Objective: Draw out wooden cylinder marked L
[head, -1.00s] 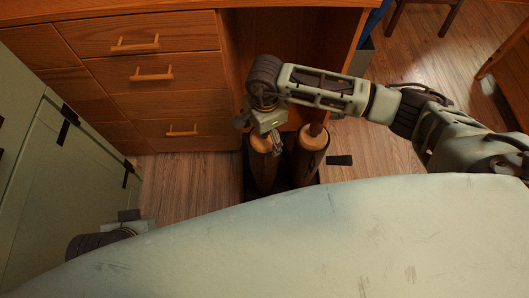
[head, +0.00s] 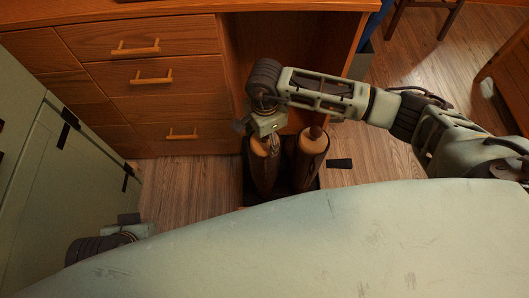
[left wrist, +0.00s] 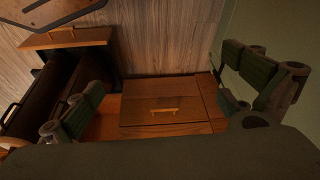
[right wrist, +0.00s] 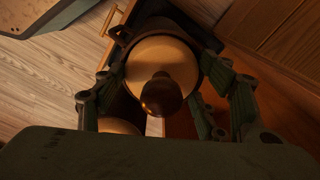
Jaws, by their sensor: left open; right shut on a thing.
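Two wooden cylinders with pale tops and dark knobs stand in dark sleeves under the desk: the left cylinder (head: 259,147) and the right cylinder (head: 312,143). I cannot read an L on either. My right gripper (head: 272,146) is down at the left cylinder's top and hides its knob. In the right wrist view a cylinder's pale face (right wrist: 160,55) and knob lie between the spread fingers, which are shut on it; another pale top shows partly at lower left. My left gripper (left wrist: 165,75) is open and empty; in the head view only part of its arm shows.
A drawer unit (head: 190,110) stands left of the cylinders, and a greenish cabinet (head: 70,180) at far left. A dark box (head: 250,188) surrounds the sleeves. A pale surface (head: 300,250) covers the foreground. A small dark flat piece (head: 340,163) lies on the floor to the right.

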